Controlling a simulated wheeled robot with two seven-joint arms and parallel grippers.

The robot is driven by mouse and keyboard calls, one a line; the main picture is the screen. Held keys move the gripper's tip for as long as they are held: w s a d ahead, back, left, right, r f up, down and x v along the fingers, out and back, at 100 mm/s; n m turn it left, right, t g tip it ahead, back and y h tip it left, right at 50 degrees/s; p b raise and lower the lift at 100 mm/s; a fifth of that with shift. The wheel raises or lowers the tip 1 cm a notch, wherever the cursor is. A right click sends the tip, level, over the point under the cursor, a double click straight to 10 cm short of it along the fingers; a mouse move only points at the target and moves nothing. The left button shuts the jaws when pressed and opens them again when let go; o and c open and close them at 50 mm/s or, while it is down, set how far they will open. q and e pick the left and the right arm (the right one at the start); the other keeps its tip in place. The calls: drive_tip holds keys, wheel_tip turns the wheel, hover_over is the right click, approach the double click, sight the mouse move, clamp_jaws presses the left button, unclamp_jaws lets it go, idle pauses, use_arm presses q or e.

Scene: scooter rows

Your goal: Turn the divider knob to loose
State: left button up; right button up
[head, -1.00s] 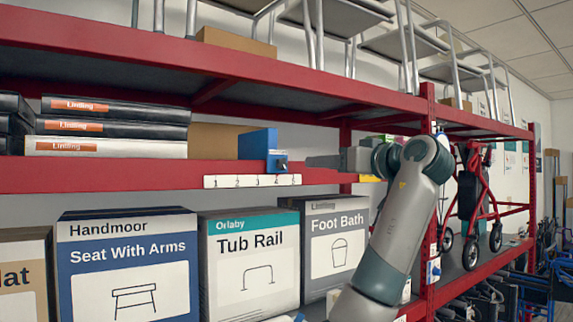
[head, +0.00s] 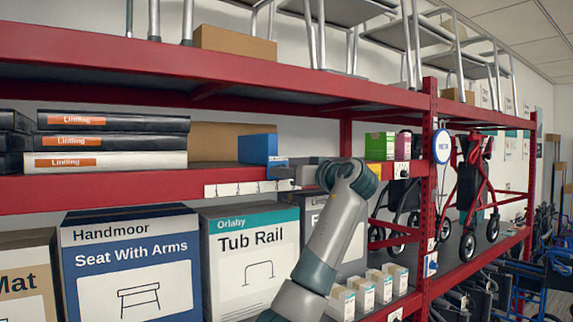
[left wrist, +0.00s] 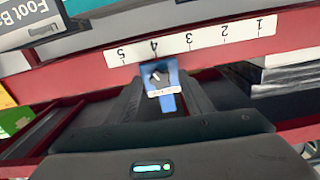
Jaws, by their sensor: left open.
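The blue divider (head: 257,149) stands on the red shelf edge, right of the flat black boxes, above the right end of the numbered strip (head: 232,189). In the left wrist view, which is upside down, its knob (left wrist: 159,76) is dark with a pale pointer mark, on a blue block near number 4. A small white label, too small to read, is beside the knob. My left gripper (head: 292,173) is at the divider's front in the head view. In the left wrist view its open fingers (left wrist: 162,88) lie on either side of the knob block; contact cannot be told. My right gripper is not in view.
Large boxes, including Tub Rail (head: 250,262), fill the lower shelf. My arm passes in front of the Foot Bath box (head: 315,215). A red upright (head: 428,200) with a round blue-white sign stands to the right. Small cartons (head: 372,286) sit low right.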

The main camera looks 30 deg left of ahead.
use_arm(q)
drive_tip(key=shift+w+a, duration=0.25)
drive_tip(key=shift+a, duration=0.3)
drive_tip(key=shift+c, duration=0.3)
drive_tip(key=c, duration=1)
